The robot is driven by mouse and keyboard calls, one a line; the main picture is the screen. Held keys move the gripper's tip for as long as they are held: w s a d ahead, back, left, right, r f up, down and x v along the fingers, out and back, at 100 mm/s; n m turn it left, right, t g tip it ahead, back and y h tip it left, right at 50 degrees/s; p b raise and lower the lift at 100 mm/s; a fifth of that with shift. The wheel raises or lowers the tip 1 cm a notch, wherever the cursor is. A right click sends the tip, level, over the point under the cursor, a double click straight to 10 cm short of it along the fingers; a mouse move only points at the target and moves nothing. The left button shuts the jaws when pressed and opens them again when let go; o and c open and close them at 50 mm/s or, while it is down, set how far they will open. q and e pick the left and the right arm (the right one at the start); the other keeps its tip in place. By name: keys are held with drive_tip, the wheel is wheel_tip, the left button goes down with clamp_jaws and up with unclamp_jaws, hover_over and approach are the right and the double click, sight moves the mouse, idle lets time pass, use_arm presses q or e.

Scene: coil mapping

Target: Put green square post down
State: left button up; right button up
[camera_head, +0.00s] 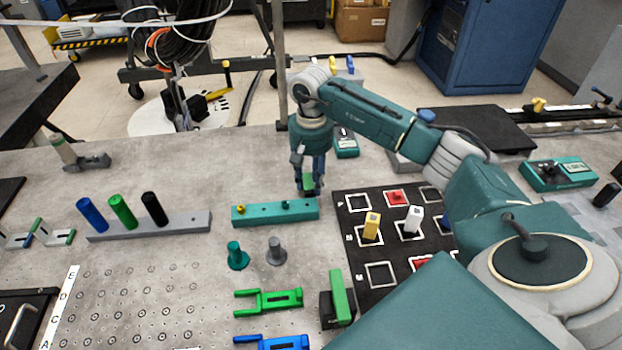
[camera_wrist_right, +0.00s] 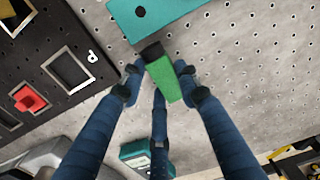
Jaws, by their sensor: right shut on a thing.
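My right gripper (camera_head: 308,185) is shut on the green square post (camera_head: 309,181), above the table just behind the teal bar. In the right wrist view the post (camera_wrist_right: 164,82) sits between the blue fingers (camera_wrist_right: 160,85), its dark end toward the teal bar (camera_wrist_right: 165,15). The black board (camera_head: 340,260) with white square outlines lies right of the gripper; it also shows in the wrist view (camera_wrist_right: 95,85). A yellow post (camera_head: 371,226) and a white post (camera_head: 413,220) stand on it, with a red piece (camera_head: 396,196) in a back square. My left gripper is out of view.
The teal bar (camera_head: 262,215) lies in front of the gripper. A grey rack (camera_head: 180,224) with blue, green and black cylinders stands left. Teal and grey pegs (camera_head: 276,252), green and blue forks (camera_head: 268,301) and a green block (camera_head: 341,297) lie in front. The table behind the rack is mostly clear.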

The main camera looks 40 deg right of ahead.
drive_tip(key=shift+f, duration=0.2)
drive_tip(key=shift+f, duration=0.1)
drive_tip(key=o, duration=1.2)
